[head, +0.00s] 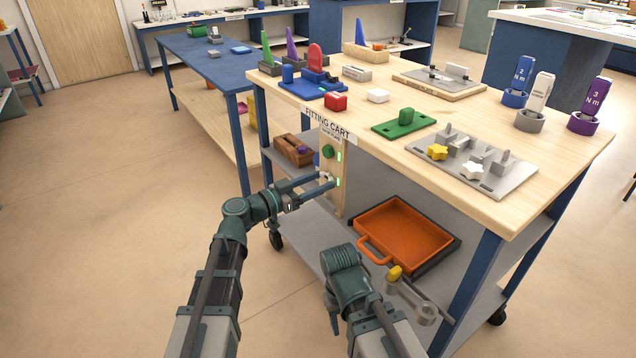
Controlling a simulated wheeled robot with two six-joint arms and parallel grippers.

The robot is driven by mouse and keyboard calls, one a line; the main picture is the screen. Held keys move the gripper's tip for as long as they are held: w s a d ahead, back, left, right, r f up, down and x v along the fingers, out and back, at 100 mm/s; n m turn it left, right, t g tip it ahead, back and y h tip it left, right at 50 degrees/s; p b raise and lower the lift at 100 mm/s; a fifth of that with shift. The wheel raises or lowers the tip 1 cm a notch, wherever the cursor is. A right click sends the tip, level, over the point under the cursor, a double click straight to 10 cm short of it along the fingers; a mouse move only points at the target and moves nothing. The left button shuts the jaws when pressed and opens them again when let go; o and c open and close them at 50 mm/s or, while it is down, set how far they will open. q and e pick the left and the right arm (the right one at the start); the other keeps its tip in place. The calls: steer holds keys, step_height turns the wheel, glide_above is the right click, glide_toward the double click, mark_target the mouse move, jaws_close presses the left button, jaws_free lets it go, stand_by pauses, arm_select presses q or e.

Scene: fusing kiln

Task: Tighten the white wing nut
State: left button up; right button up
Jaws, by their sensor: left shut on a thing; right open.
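A pale upright board (331,200) hangs at the cart's near left corner, below the "FITTING CART" label. It carries a green knob (328,152) and two lit green marks. My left gripper (327,180) is at the board, below the green knob, with its fingers shut on a small whitish piece. This piece appears to be the white wing nut; the fingers hide most of it, so its shape and seating cannot be told. My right gripper (334,320) hangs low beside the cart, away from the board, apparently empty; its fingers are hardly visible.
The cart top (425,185) holds coloured blocks, a green plate (404,125) and a grey fixture (508,177) with yellow and white star knobs. An orange tray (405,232) lies on the shelf below. A wooden box (293,149) stands left of the board. Floor at left is clear.

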arm_select(q)
steer(key=shift+s, duration=0.1)
stand_by(0.5)
steer(key=o, duration=1.4)
steer(key=shift+a, duration=0.1)
steer(key=v, duration=1.3)
steer(key=shift+s+a, duration=0.2)
steer(key=shift+a, duration=0.1)
